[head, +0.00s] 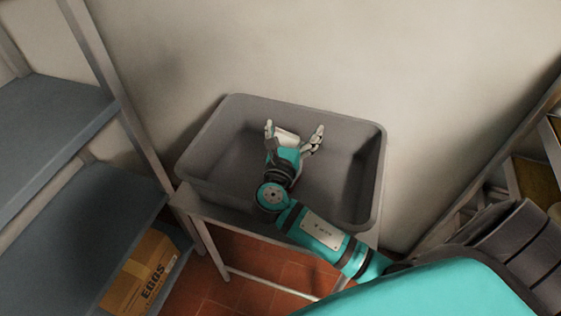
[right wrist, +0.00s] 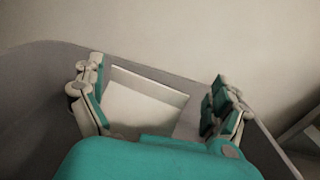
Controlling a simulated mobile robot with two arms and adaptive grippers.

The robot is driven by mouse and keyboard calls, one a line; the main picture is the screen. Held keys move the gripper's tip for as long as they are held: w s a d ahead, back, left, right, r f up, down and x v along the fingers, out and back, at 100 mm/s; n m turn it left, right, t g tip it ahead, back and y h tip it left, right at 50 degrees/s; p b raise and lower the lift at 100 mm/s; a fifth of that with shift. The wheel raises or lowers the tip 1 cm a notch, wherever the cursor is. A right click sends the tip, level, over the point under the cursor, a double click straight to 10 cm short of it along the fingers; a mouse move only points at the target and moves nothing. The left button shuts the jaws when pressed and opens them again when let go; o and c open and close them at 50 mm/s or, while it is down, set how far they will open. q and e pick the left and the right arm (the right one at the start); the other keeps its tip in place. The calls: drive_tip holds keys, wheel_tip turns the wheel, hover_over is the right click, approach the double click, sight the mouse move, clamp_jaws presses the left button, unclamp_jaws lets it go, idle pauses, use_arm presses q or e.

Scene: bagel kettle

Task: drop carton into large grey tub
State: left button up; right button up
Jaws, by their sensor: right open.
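The large grey tub (head: 365,185) stands on a small metal table against the wall. My right gripper (head: 293,130) is over the tub's inside, its fingers spread apart. A whitish carton (head: 287,137) shows between the fingers, partly hidden by the gripper. In the right wrist view the pale carton (right wrist: 145,107) lies beyond the palm between the open fingers, nearer the left one, with the tub wall around it. I cannot tell whether it touches the tub floor or a finger. My left gripper is not in view.
A grey shelf unit (head: 55,120) stands at the left, with a cardboard box marked EGGS (head: 142,272) on a low shelf. Another shelf rack (head: 553,140) is at the right edge. The wall (head: 300,50) is close behind the tub.

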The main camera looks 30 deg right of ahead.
drive_tip(key=v, duration=1.1)
drive_tip(key=shift+r, duration=0.2)
drive_tip(key=shift+s+a+f, duration=0.1)
drive_tip(key=shift+a, duration=0.05)
